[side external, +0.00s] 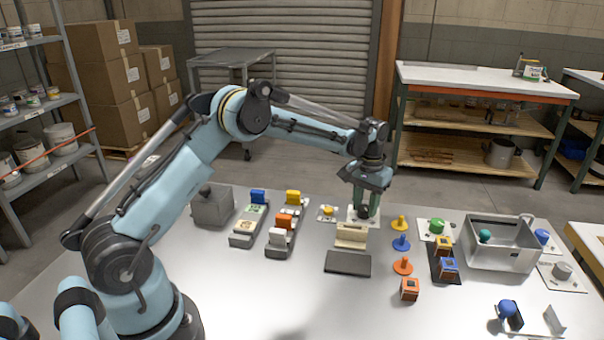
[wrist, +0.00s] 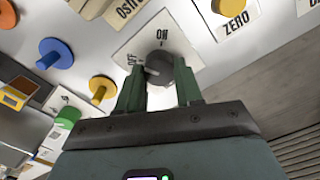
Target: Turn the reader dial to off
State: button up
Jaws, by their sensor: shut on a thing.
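The reader dial (wrist: 158,67) is a dark grey round knob on a white plate (wrist: 137,47) printed with ON above it and OFF to its left. In the wrist view, my gripper (wrist: 161,84) has its two green fingers shut on the dial, one on each side. I cannot tell for sure which mark the dial points to. In the side external view, my gripper (side external: 365,211) reaches straight down to the plate (side external: 352,216) behind a beige block-shaped reader (side external: 351,236). The fingers hide most of the dial there.
A yellow button (side external: 328,211) on a plate marked ZERO is left of the dial. Yellow (side external: 400,223), blue (side external: 401,242) and orange (side external: 403,266) pegs stand to the right. A metal bin (side external: 515,255) is farther right.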

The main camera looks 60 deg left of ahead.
aim_at(365, 207)
jog(key=shift+n, duration=1.7)
jog(key=o, duration=1)
jog(key=shift+o, duration=0.2)
notch_tip(365, 207, up, 12)
jog(key=shift+r, duration=0.15)
